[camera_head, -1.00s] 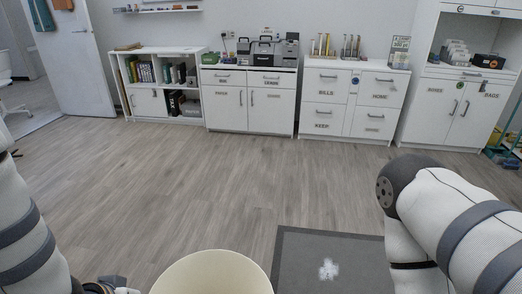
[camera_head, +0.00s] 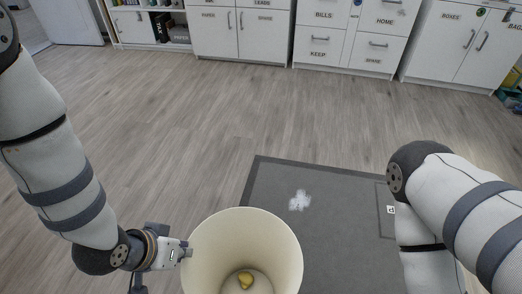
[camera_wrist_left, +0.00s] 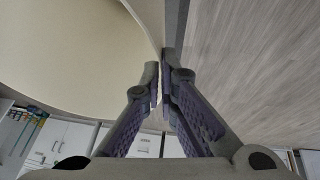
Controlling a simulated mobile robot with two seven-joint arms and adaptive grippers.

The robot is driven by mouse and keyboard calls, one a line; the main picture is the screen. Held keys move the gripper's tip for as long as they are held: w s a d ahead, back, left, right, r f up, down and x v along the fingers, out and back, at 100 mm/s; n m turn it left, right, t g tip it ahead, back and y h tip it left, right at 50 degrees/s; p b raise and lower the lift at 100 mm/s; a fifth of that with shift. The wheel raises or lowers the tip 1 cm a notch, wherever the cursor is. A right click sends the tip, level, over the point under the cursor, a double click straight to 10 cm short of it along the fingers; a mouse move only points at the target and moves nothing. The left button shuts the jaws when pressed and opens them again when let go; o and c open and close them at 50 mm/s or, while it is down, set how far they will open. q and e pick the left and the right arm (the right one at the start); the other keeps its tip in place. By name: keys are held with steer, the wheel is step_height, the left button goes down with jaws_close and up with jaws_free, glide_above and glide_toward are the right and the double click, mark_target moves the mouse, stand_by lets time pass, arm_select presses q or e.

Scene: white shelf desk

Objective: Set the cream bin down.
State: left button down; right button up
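The cream bin (camera_head: 200,262) is at the bottom middle of the head view, with its open top facing up. A small yellow thing (camera_head: 245,280) lies inside it. My left gripper (camera_head: 186,252) is at the left side of the bin's rim. In the left wrist view the fingers (camera_wrist_left: 164,75) are close together with the bin's thin wall (camera_wrist_left: 75,50) between their tips. The bin's base is out of view, so I cannot tell whether it touches the floor. My right arm comes in from the right; its gripper is out of view.
A dark grey mat (camera_head: 340,225) with a white cross mark lies on the floor right of the bin. The wood floor (camera_head: 230,120) ahead is clear. White labelled cabinets (camera_head: 345,38) line the far wall.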

arm_select(q)
steer(key=w+a+f+m+g+h+b, duration=0.1)
steer(key=w+a+f+m+b, duration=0.1)
steer(key=w+a+f+b, duration=0.35)
steer(key=w+a+f+m+b, duration=0.1)
steer(key=w+a+f+b, duration=0.2)
steer(key=w+f+b, duration=0.4)
steer(key=s+d+f+b, duration=0.1)
steer(key=s+d+f, duration=0.2)
steer(key=d+f, duration=1)
steer(key=shift+d+f+b, duration=0.4)
steer(key=shift+d, duration=0.05)
arm_select(e)
steer(key=s+f+g, duration=0.2)
steer(key=s+f, duration=0.4)
steer(key=f, duration=0.7)
steer(key=shift+f, duration=0.15)
steer(key=shift+s+a, duration=0.1)
arm_select(q)
steer(key=shift+f, duration=0.15)
steer(key=c, duration=1.8)
jaws_free()
arm_select(e)
steer(key=shift+f, duration=0.1)
